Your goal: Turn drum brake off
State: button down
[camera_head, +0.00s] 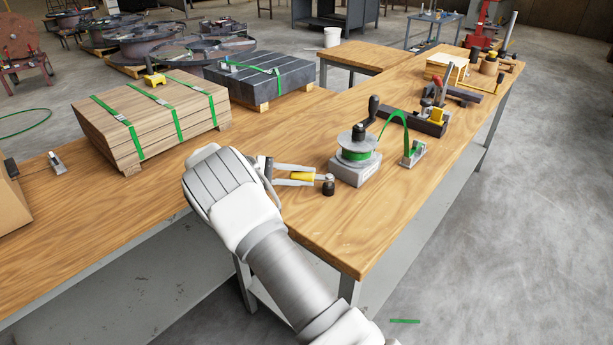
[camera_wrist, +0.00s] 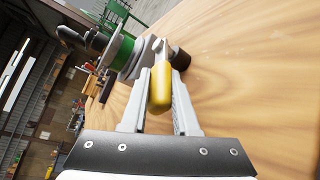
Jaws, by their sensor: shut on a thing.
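The drum (camera_head: 356,147) is a small reel wound with green strap on a grey base (camera_head: 356,170), with a black crank handle (camera_head: 371,112) on top. A lever with a yellow grip (camera_head: 302,176) sits at its left side and appears to be the drum brake lever. My gripper (camera_head: 314,176) is shut on this yellow grip. In the wrist view the yellow grip (camera_wrist: 160,88) lies lengthwise between the two fingers, and the green drum (camera_wrist: 122,52) is beyond at upper left. A black knob (camera_head: 328,188) is close to the fingertips. The lever's joint to the base is partly hidden.
Green strap runs from the drum to a small metal holder (camera_head: 413,153) at right. A strapped wooden plank stack (camera_head: 152,115) and a dark strapped stack (camera_head: 259,78) stand behind to the left. A clamp tool (camera_head: 437,100) sits farther back. The front-right wooden bench top (camera_head: 345,235) is clear.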

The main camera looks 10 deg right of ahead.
jog(key=shift+w+r, duration=0.15)
dwell(0.5)
jog(key=c, duration=0.7)
grip_release()
jog(key=shift+a, duration=0.1)
